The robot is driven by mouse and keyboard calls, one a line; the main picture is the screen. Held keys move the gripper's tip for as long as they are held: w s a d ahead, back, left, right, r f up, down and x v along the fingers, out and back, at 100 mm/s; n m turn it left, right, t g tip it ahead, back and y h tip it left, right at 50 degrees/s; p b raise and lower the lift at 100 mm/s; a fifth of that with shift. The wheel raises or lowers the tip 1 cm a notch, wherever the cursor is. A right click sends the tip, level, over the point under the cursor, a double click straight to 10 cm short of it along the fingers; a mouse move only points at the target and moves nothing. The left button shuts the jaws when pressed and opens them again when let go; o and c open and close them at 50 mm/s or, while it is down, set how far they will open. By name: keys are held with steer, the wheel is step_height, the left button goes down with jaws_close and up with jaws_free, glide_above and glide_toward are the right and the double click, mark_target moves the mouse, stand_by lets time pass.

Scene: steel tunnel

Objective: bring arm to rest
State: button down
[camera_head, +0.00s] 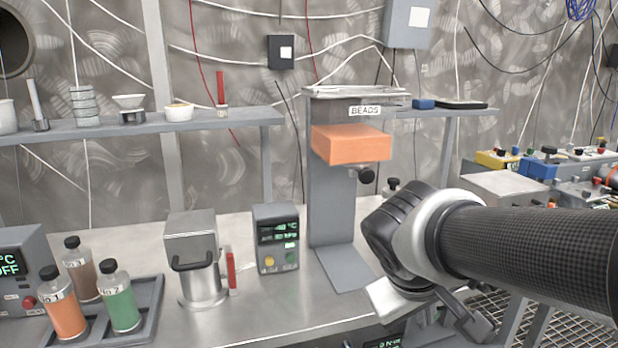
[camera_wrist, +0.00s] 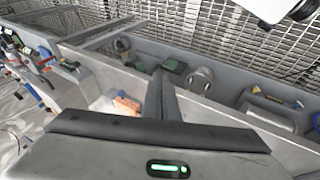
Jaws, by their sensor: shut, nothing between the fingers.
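My arm reaches in from the right edge in the head view, with a dark ribbed forearm, a pale ring and a black wrist. The wrist hangs over the front right of the bench, right of the beads stand. In the wrist view my gripper (camera_wrist: 163,80) shows two dark fingers pressed together, empty, pointing away from the camera. A bar with a green light spans the bottom of that view. In the head view the fingertips are hard to make out beneath the wrist.
The beads stand (camera_head: 328,200) holds an orange block (camera_head: 350,144) close left of my wrist. A display box (camera_head: 276,237), a metal canister (camera_head: 195,262) and a bottle tray (camera_head: 150,322) stand further left on the bench (camera_head: 240,318). A shelf (camera_head: 240,117) runs behind.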

steer(key=s+a+r+m+t+y, duration=0.1)
steer(key=s+a+r+m+y, duration=0.2)
steer(key=s, duration=0.5)
step_height(320, 180, up, 27)
steer(key=p, duration=2.8)
steer(key=shift+a+y, duration=0.3)
steer(key=shift+y, duration=0.1)
steer(key=shift+f, duration=0.15)
steer(key=shift+a, duration=0.1)
